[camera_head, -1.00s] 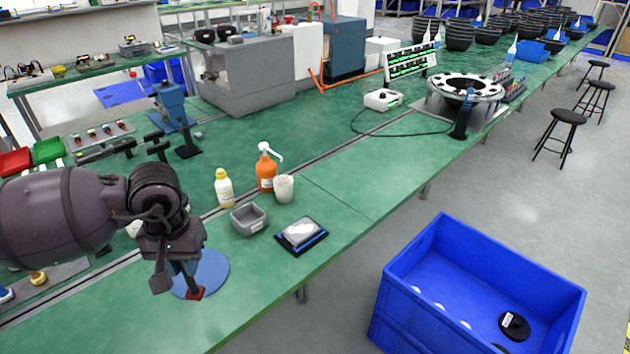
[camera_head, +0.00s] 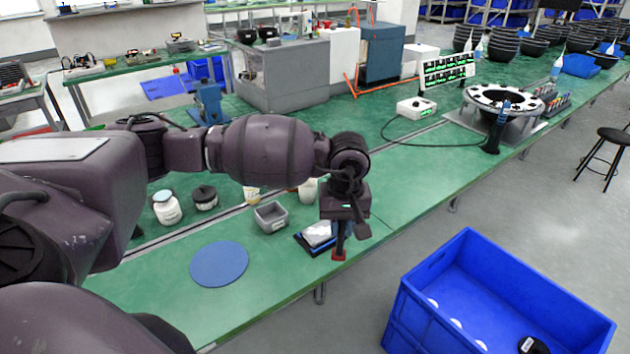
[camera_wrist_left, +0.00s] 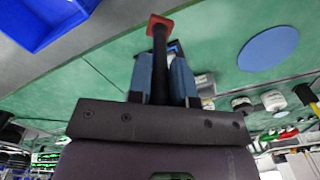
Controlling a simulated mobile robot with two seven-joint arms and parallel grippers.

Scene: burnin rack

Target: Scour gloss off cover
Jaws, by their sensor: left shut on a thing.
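My left gripper (camera_head: 341,222) is shut on a dark upright handle with a red pad (camera_head: 339,256) at its lower end. In the left wrist view the gripper (camera_wrist_left: 161,75) clasps the black handle (camera_wrist_left: 159,45), with the red pad (camera_wrist_left: 160,22) at its tip. A pale, shiny cover-like piece (camera_head: 318,233) lies on a black and blue holder (camera_head: 306,243) near the bench's front edge. The gripper and pad hide the holder's right side. The pad appears at the holder's front right; I cannot tell whether it touches. My right gripper is not in view.
A blue round mat (camera_head: 219,263) lies bare on the green bench. A grey open box (camera_head: 271,217) stands left of the holder, with a pale cup (camera_head: 308,190) behind. A white jar (camera_head: 167,207) stands farther left. A large blue crate (camera_head: 480,300) is on the floor.

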